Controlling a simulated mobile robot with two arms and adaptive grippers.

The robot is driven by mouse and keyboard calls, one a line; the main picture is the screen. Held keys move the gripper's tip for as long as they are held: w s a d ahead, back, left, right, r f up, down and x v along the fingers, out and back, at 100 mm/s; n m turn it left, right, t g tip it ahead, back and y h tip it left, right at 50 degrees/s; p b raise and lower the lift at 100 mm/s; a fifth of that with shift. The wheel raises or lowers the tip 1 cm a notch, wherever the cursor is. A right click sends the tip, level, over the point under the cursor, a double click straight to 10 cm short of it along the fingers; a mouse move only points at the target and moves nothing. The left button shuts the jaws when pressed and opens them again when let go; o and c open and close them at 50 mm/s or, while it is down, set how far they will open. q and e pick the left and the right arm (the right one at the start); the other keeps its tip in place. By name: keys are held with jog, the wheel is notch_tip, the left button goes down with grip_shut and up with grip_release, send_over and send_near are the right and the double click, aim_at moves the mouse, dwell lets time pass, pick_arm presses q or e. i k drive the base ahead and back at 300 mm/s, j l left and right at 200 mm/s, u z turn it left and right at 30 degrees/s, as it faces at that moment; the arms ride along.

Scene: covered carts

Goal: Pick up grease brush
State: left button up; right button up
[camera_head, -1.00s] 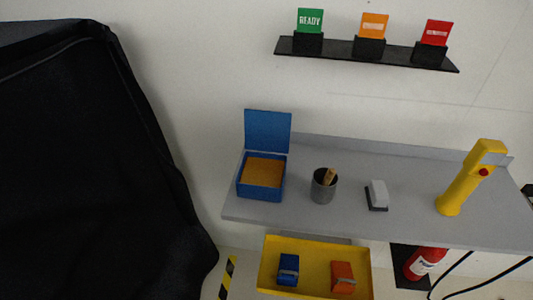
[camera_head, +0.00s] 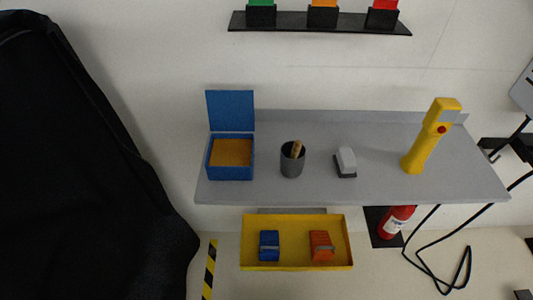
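A wooden handle, which looks like that of the grease brush (camera_head: 297,149), sticks up out of a dark grey cup (camera_head: 292,164). The cup stands on the grey shelf (camera_head: 380,190), right of an open blue box. The lower part of the brush is hidden inside the cup. Neither of my grippers shows in the head view.
On the shelf are a blue box (camera_head: 231,172) with raised lid, a grey-white block (camera_head: 346,160) and a yellow device (camera_head: 430,138). A yellow tray (camera_head: 297,267) sits below. A black cover (camera_head: 90,170) fills the left; cables (camera_head: 440,268) hang at right.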

aim_at(295, 148)
jog(key=z, duration=3.55)
jog(key=u, duration=3.25)
jog(key=j+u, duration=0.1)
jog(key=j, duration=0.15)
jog(key=i+j, duration=0.1)
jog(key=j, duration=0.15)
jog(key=u, duration=0.05)
